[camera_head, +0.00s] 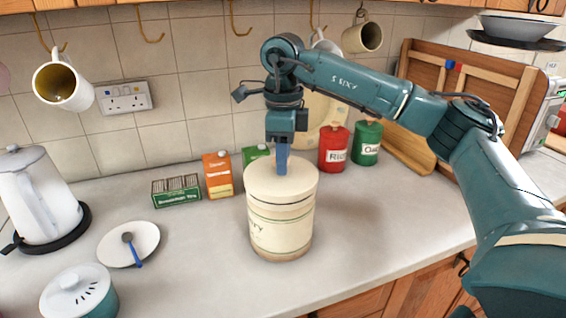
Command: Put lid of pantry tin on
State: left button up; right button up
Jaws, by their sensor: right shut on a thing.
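The cream pantry tin (281,229) stands upright on the worktop near the middle of the camera_head view. Its cream lid (262,177) lies over the tin's top and looks level. A dark line shows below the lid's edge; I cannot tell whether the lid is fully seated. My right gripper (282,170) points down at the middle of the lid from above, its blue fingers shut. What it grips, likely a knob on the lid, is hidden by the fingers. My left gripper is not in view.
Behind the tin stand an orange carton (218,175), a green box (176,191), a red tin (333,149) and a green tin (367,143). A white saucer (112,249), a lidded pot (80,295) and a kettle (40,195) stand left. The worktop right of the tin is clear.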

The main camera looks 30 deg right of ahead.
jog(key=shift+f, duration=0.7)
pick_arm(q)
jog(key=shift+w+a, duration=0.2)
pick_arm(e)
jog(key=shift+f, duration=0.25)
jog(key=o, duration=1)
jog(key=shift+f, duration=0.1)
jog(key=shift+c, duration=0.2)
pick_arm(q)
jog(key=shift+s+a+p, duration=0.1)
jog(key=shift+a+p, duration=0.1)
jog(key=shift+p, duration=0.2)
pick_arm(e)
notch_tip(320, 180, up, 12)
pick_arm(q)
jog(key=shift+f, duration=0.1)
